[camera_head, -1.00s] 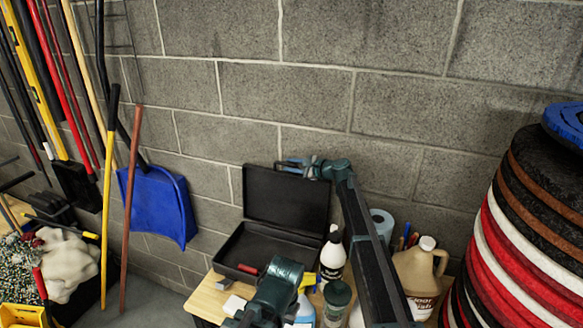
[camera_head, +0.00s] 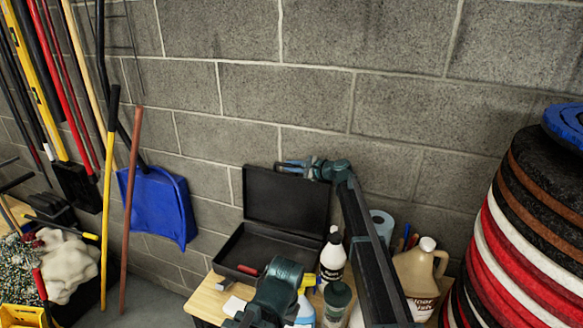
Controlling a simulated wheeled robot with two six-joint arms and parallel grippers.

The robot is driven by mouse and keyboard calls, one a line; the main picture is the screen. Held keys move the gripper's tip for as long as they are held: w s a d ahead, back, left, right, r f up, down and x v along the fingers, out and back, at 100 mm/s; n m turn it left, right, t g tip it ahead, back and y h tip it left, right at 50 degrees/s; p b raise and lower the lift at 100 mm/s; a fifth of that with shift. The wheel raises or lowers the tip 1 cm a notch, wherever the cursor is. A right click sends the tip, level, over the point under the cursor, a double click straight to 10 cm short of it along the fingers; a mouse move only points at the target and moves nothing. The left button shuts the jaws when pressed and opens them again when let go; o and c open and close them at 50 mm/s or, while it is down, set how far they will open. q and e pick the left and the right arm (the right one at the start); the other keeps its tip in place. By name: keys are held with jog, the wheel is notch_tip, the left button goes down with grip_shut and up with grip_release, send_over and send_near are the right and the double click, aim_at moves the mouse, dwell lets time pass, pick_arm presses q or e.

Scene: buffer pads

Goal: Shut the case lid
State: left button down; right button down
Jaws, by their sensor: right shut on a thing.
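The black case (camera_head: 233,249) stands open on a small wooden table, against the block wall. Its lid (camera_head: 285,205) is raised, nearly upright, with its dark inside facing me. My right gripper (camera_head: 288,166) is at the top edge of the lid, right of its middle, and is shut on the lid. Its arm reaches up from the lower right. Part of my left arm shows in front of the case at the bottom, but I do not see its gripper. The case's near right part is partly hidden by that arm.
A tall stack of round pads (camera_head: 520,235) stands further right.

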jog(key=shift+s, duration=0.1)
dwell(0.7)
jog(key=s+a+f+n+t+b, duration=0.1)
jog(key=s+a+b, duration=0.1)
jog(key=s, duration=0.6)
jog(key=s+a+f+n+b, duration=0.1)
jog(key=s+a+n+b, duration=0.1)
jog(key=s, duration=0.6)
jog(key=shift+s+a+f+t+b, duration=0.2)
jog(key=shift+s+a+t+b, duration=0.15)
jog(key=shift+a+b, duration=0.3)
jog(key=c, duration=1.1)
grip_release()
jog(key=shift+w, duration=0.15)
jog(key=p+v, duration=0.1)
jog(key=v, duration=0.6)
jog(key=p+v, duration=0.1)
jog(key=v, duration=0.5)
jog(key=shift+s+d+f, duration=0.15)
jog(key=shift+s+d, duration=0.1)
jog(key=shift+d, duration=0.1)
